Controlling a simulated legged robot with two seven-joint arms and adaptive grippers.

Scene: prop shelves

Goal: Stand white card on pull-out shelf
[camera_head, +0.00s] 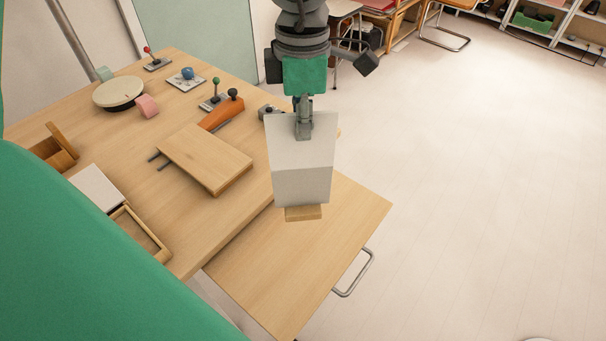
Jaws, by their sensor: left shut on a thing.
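The white card (302,155) is upright, with a fold across its lower part and a small wooden foot (304,213) under it. My left gripper (303,128) comes down from the top of the view and is shut on the card's top edge. The pull-out shelf (290,265) is a light wooden board sticking out from the table, with a metal handle (357,275) on its right side. The card appears over the shelf's back part; I cannot tell whether its foot touches the board. My right gripper is not in view.
The wooden table (110,140) holds a wooden board block (205,155), an orange piece (222,114), a round drum (118,92), small levers and an open wooden box (138,235). The shelf's front part is bare. Open floor (480,200) lies to the right.

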